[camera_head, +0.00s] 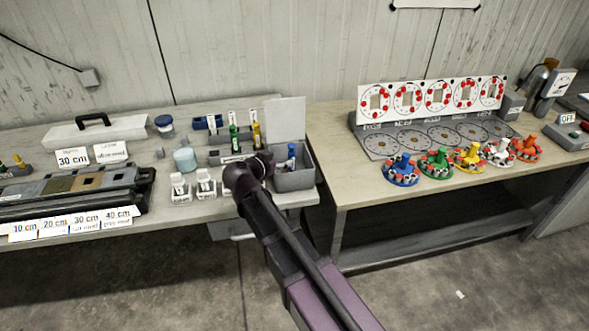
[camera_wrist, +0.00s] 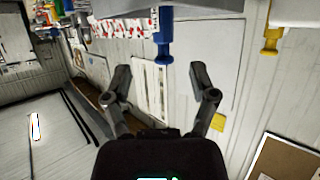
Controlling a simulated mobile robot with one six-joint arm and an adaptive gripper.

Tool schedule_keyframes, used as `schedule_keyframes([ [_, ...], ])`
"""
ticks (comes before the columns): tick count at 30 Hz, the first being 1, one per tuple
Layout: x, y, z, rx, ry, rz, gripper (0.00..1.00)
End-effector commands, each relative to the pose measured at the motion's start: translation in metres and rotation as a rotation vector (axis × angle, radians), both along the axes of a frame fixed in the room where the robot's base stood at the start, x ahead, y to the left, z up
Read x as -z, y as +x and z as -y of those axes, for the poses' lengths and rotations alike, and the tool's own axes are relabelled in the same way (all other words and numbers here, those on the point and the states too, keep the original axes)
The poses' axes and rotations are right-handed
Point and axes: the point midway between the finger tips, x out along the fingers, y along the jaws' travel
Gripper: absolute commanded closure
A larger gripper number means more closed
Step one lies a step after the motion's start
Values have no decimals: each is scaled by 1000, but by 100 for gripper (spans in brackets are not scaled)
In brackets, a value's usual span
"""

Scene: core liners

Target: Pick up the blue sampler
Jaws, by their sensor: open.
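The blue sampler (camera_head: 291,151) stands upright in the grey open bin (camera_head: 295,181) at the right end of the left table. In the wrist view a blue sampler (camera_wrist: 163,32) shows at the top, between and beyond the fingertips, apart from them. My gripper (camera_wrist: 159,72) is open with nothing between its fingers. In the head view my gripper's end (camera_head: 247,172) is just left of the bin, and its fingers are hard to make out. A yellow sampler (camera_head: 256,136) and a green sampler (camera_head: 234,138) stand in a rack left of the bin.
Two small labelled jars (camera_head: 205,184) stand left of my gripper. A white-lidded jar (camera_head: 185,160) and a core tray (camera_head: 75,190) are farther left. The right table (camera_head: 330,130) holds several coloured round fixtures and a panel; a gap separates the tables at the front.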

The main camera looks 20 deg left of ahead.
Motion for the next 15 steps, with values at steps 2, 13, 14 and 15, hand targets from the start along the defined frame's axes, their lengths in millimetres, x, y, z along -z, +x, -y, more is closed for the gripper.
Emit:
schedule_keyframes([
  [2, 7, 12, 2, 2, -1, 0, 26],
  [13, 12, 28, 6, -1, -1, 0, 26],
  [14, 12, 28, 6, -1, -1, 0, 26],
  [15, 12, 28, 6, -1, -1, 0, 26],
])
